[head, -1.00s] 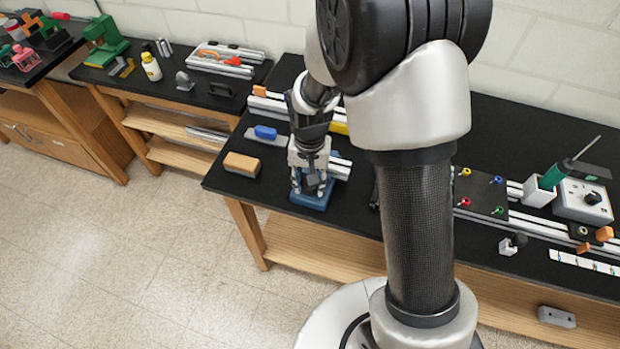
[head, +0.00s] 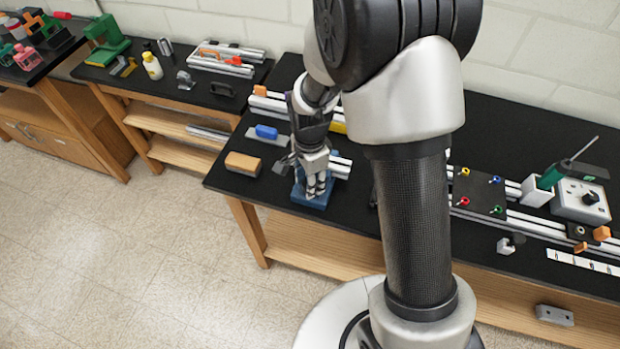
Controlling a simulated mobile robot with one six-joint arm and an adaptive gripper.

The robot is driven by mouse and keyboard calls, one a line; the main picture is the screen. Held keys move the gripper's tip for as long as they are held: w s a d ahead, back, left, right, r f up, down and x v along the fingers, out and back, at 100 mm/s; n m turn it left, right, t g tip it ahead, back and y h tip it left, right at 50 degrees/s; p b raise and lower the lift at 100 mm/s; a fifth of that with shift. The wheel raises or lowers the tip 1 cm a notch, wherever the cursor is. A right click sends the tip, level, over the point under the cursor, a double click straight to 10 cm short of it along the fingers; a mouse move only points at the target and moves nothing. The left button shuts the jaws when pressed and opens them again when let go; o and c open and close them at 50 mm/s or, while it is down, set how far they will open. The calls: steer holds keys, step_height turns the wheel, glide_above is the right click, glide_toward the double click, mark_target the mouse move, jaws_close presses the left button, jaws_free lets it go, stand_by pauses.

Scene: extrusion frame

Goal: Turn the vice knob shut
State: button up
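The vice (head: 313,201) is a small blue-based device near the front left edge of the black bench. My gripper (head: 316,186) points down over it and covers most of it, including its knob. I cannot tell whether the fingers touch the knob or are closed on it. A silver extrusion piece (head: 342,168) shows just right of the gripper, at the vice.
An orange-tan block (head: 243,164) lies left of the vice, and a blue block (head: 266,132) lies behind it. A panel with coloured knobs (head: 479,191), a white holder (head: 535,190) and a control box (head: 583,200) stand to the right. My arm hides the middle of the bench.

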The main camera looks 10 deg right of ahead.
steer(key=shift+m, duration=0.8)
steer(key=o, duration=1.1)
steer(key=shift+c, duration=0.2)
step_height(320, 180, up, 12)
